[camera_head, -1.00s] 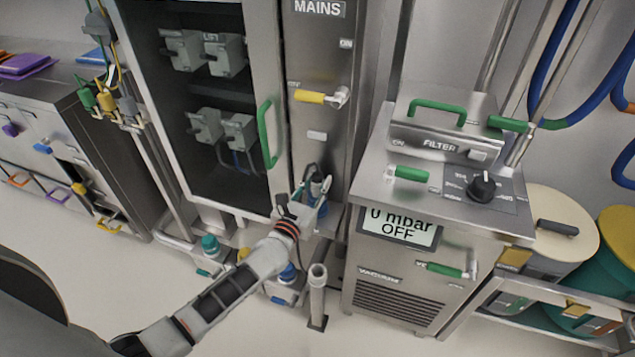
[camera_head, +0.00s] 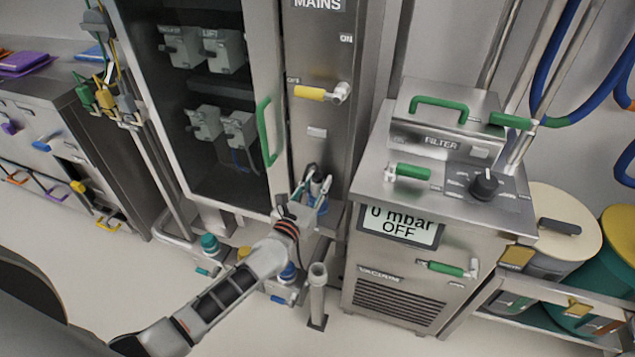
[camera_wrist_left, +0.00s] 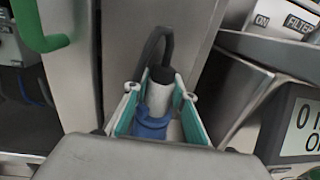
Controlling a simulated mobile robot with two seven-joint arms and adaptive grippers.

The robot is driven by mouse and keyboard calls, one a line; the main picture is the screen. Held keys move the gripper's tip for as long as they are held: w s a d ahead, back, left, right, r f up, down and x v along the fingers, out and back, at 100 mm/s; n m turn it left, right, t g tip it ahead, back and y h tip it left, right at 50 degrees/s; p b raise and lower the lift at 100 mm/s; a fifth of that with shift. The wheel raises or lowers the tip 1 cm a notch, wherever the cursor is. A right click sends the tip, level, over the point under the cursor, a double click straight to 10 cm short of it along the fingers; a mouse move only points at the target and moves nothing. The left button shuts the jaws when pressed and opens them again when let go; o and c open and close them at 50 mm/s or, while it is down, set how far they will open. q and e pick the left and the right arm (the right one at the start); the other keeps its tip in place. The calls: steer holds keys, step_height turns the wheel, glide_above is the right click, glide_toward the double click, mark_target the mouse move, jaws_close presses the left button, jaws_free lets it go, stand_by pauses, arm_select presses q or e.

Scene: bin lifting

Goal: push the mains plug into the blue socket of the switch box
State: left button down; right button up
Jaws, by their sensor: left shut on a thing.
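The switch box (camera_head: 318,70) is a tall steel cabinet marked MAINS, with a yellow-handled lever on its front. The blue socket (camera_head: 321,207) is low at its front; blue also shows between the fingers in the left wrist view (camera_wrist_left: 151,124). My left gripper (camera_head: 315,188) is at the socket, shut on the mains plug (camera_wrist_left: 160,95). The plug is a pale cylinder with a dark cap and a black cable loop. It stands over or in the blue ring; I cannot tell how deep it sits. The fingers hide part of the contact. My right gripper is not in view.
A vacuum unit (camera_head: 400,285) with a knob and a display reading 0 mbar OFF stands close to the right. A green-handled cabinet door (camera_head: 262,120) is left of the switch box. A short upright post (camera_head: 317,290) stands below the gripper.

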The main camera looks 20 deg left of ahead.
arm_select(q)
steer(key=shift+f, duration=0.15)
steer(key=c, duration=1.6)
jaws_free()
steer(key=shift+s, duration=0.1)
steer(key=s, duration=0.4)
steer(key=s+a, duration=0.1)
steer(key=s, duration=0.6)
steer(key=shift+s+a, duration=0.2)
steer(key=shift+s, duration=0.15)
